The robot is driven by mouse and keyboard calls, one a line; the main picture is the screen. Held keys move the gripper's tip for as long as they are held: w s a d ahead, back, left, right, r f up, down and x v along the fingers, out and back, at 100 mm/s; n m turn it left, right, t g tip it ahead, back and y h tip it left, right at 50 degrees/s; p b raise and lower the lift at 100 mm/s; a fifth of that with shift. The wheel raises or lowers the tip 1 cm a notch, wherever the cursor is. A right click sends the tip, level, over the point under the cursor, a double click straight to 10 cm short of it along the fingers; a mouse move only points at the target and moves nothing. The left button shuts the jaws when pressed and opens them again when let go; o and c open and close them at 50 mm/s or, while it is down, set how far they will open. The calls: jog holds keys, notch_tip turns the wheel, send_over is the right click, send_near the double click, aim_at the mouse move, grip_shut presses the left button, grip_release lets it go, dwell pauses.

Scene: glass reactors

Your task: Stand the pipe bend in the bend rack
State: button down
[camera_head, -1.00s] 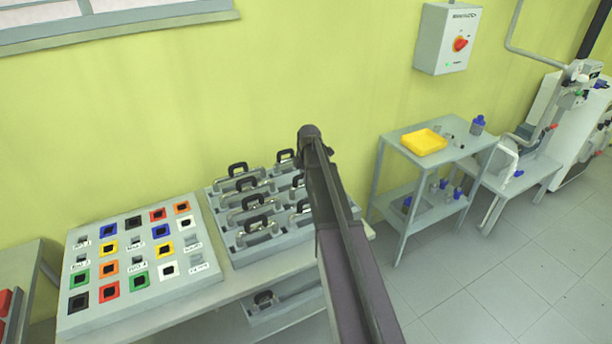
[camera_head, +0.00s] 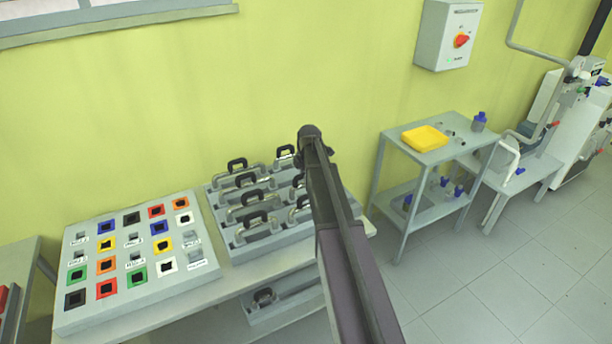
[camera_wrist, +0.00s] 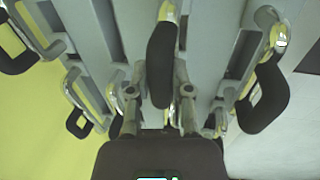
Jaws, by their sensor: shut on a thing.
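The bend rack (camera_head: 245,252) is a grey stepped rack on the bench, holding several shiny pipe bends with black handles. In the wrist view my gripper (camera_wrist: 158,82) has its two fingers on either side of a black handle (camera_wrist: 160,58) and is shut on it. This handle belongs to the held pipe bend, whose metal pipe (camera_wrist: 169,12) shows at the top. Other bends and the grey rack rails (camera_wrist: 100,30) lie around and behind it. Whether the held bend touches the rack I cannot tell. In the head view my arm hides the gripper and held bend.
A sloped board (camera_head: 205,262) with coloured square sockets stands left of the rack. A grey trolley (camera_head: 385,190) with a yellow tray (camera_head: 425,138) stands to the right. Neighbouring black handles (camera_wrist: 262,97) are close to my gripper. The wall is behind the rack.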

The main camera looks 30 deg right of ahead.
jog(key=shift+s+f+b, duration=0.1)
jog(key=shift+f+b, duration=0.1)
jog(key=shift+b, duration=0.1)
dwell(0.9)
jog(key=shift+c, duration=2.2)
grip_release()
jog(key=shift+f, duration=0.1)
jog(key=shift+r+p, duration=4.55)
